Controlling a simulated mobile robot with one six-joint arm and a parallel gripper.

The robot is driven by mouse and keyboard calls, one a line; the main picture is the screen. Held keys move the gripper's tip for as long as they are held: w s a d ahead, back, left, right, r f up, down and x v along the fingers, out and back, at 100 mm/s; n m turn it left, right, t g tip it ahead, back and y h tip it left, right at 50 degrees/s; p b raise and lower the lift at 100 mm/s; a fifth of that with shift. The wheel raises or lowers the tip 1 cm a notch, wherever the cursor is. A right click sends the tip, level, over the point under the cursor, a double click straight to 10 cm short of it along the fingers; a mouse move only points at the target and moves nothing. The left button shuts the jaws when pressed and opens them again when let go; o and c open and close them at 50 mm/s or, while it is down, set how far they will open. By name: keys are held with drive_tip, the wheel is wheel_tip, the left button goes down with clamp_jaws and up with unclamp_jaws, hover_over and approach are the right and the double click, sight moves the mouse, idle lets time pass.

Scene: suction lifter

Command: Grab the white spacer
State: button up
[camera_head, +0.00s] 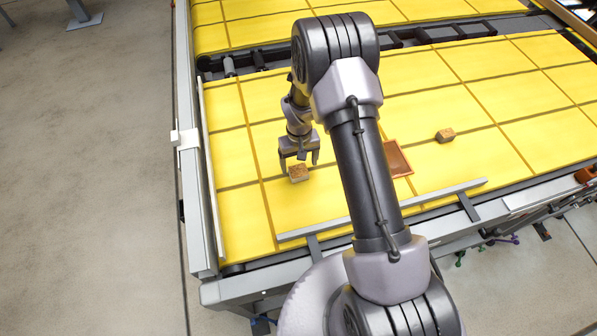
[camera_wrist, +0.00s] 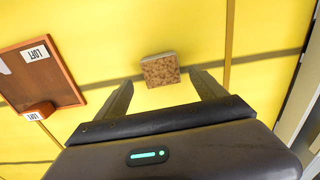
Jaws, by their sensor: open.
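A small block (camera_head: 298,174) with a brown speckled top and a pale side lies on the yellow surface in the head view. In the wrist view its speckled brown face (camera_wrist: 161,72) shows, with a thin pale grey-white edge along the far side. I cannot tell whether this pale part is a separate white spacer under the brown piece. No wholly white spacer shows. My gripper (camera_head: 299,163) points down just above the block, open and empty. In the wrist view the fingers (camera_wrist: 161,82) stand apart, with the block between and slightly beyond their tips.
A shallow brown tray (camera_head: 397,159) with LOFT labels lies to the right of the block, partly behind my arm; it also shows in the wrist view (camera_wrist: 60,88). Another brown block (camera_head: 445,135) lies farther right. A grey rail (camera_head: 450,193) runs along the near edge. The yellow surface around the block is clear.

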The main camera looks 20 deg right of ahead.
sight(299, 170)
drive_tip(key=f, duration=0.3)
drive_tip(key=shift+s+a+f, duration=0.15)
drive_tip(key=shift+s+f, duration=0.05)
drive_tip(key=shift+s, duration=0.05)
drive_tip(key=shift+w+f, duration=0.1)
drive_tip(key=shift+f, duration=0.25)
drive_tip(key=c, duration=1.5)
